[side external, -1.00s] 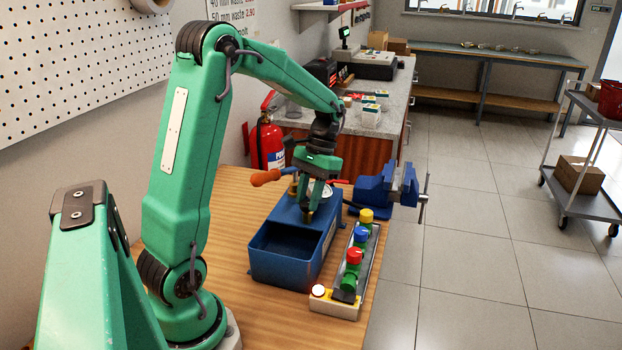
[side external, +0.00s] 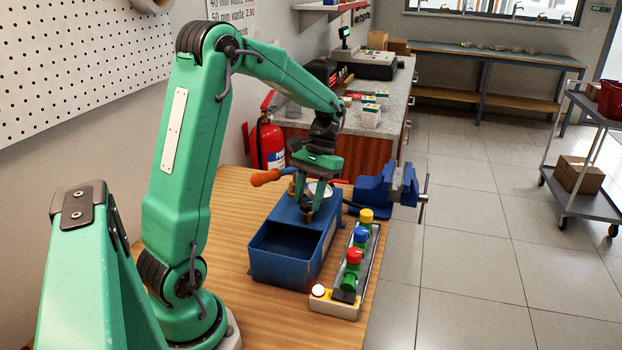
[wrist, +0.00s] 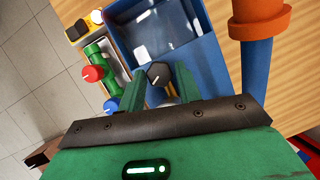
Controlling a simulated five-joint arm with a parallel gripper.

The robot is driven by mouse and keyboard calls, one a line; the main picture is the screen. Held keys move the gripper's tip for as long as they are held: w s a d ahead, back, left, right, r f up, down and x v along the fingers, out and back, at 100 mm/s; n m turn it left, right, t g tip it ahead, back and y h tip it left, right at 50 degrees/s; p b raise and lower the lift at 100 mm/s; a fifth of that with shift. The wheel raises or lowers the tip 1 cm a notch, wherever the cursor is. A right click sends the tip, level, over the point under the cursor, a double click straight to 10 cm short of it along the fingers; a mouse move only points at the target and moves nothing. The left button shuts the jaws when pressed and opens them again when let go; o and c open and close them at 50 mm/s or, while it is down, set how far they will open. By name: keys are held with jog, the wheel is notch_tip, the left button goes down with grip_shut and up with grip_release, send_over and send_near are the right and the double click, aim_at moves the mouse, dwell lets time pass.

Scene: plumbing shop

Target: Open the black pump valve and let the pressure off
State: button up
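The black pump valve knob (wrist: 160,75), with a pale pointer mark, sits between my two fingertips in the wrist view. My gripper (wrist: 161,78) points down with one finger on either side of it. The gap between the fingers is about the knob's width; whether both fingers press on it is unclear. In the side view my gripper (side external: 307,205) is at the far end of the blue pump tank (side external: 280,268), over the brass valve stem. There the fingers hide most of the knob. A round white-faced gauge (side external: 320,189) shows just behind the fingers.
A rack with yellow, blue and red knobs (side external: 355,256) on green valves stands right of the tank. An orange-gripped handle (side external: 266,178) sticks out left of the pump. A blue vise (side external: 385,187) is behind. The wooden bench (side external: 225,225) is clear left of the tank.

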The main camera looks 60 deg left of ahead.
jog(key=shift+o, duration=1.3)
jog(key=shift+v, duration=3.95)
jog(key=shift+a+m, duration=0.15)
jog(key=shift+m, duration=0.15)
jog(key=shift+s+f, duration=0.1)
jog(key=shift+f, duration=0.05)
jog(key=shift+x, duration=3.8)
jog(key=c, duration=1)
